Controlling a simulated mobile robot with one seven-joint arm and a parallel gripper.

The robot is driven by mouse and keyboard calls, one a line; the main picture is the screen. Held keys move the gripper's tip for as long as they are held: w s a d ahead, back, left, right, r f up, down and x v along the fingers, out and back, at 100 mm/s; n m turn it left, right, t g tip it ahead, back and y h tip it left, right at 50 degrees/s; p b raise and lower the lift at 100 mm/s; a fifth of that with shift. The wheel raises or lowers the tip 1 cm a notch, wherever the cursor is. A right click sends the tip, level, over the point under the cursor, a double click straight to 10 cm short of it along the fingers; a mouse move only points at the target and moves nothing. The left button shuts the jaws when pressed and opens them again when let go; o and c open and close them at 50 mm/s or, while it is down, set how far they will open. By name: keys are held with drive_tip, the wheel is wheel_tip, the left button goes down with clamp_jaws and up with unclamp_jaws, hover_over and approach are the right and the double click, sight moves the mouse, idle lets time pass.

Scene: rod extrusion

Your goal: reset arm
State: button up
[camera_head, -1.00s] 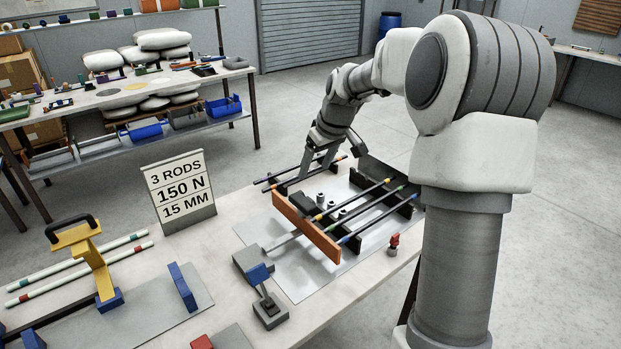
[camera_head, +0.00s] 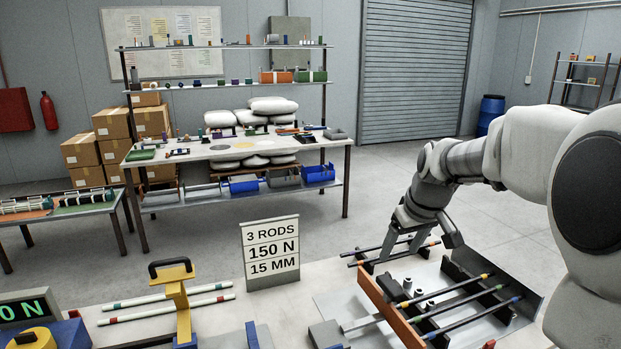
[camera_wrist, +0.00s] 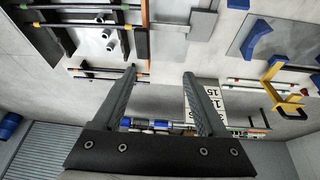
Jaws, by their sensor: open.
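My gripper (camera_head: 392,250) is at the back left of the rod fixture in the head view, pointing down, with its fingers spread. The wrist view shows both fingers of my gripper (camera_wrist: 160,72) apart, with nothing between them. The fixture has an orange plate (camera_head: 388,305) on its left side and a dark plate at the right. Several dark rods with coloured ends, such as a yellow-tipped rod (camera_head: 452,289), lie across it. From the head view I cannot tell whether a finger touches the rear rods. My arm reaches in from the right.
A sign (camera_head: 271,252) reading 3 RODS, 150 N, 15 MM stands left of the fixture. A yellow stand with a black handle (camera_head: 176,288) and two pale rods (camera_head: 165,309) are farther left. A loaded workbench (camera_head: 240,149) stands behind, across open floor.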

drive_tip(key=s+a+r+m+t, duration=0.1)
drive_tip(key=s+a+r, duration=0.1)
drive_tip(key=s+a, duration=0.35)
drive_tip(key=s+a+r+m, duration=0.1)
drive_tip(key=s+a+r, duration=0.1)
drive_tip(key=s, duration=0.6)
drive_tip(key=s+d+f+m, duration=0.1)
drive_tip(key=s, duration=1.3)
drive_tip(key=shift+s+d+f+h+p, duration=0.2)
drive_tip(key=shift+f+h+p, duration=0.1)
drive_tip(key=shift+h+p, duration=0.1)
drive_tip(key=c, duration=0.4)
drive_tip(key=shift+a, duration=0.15)
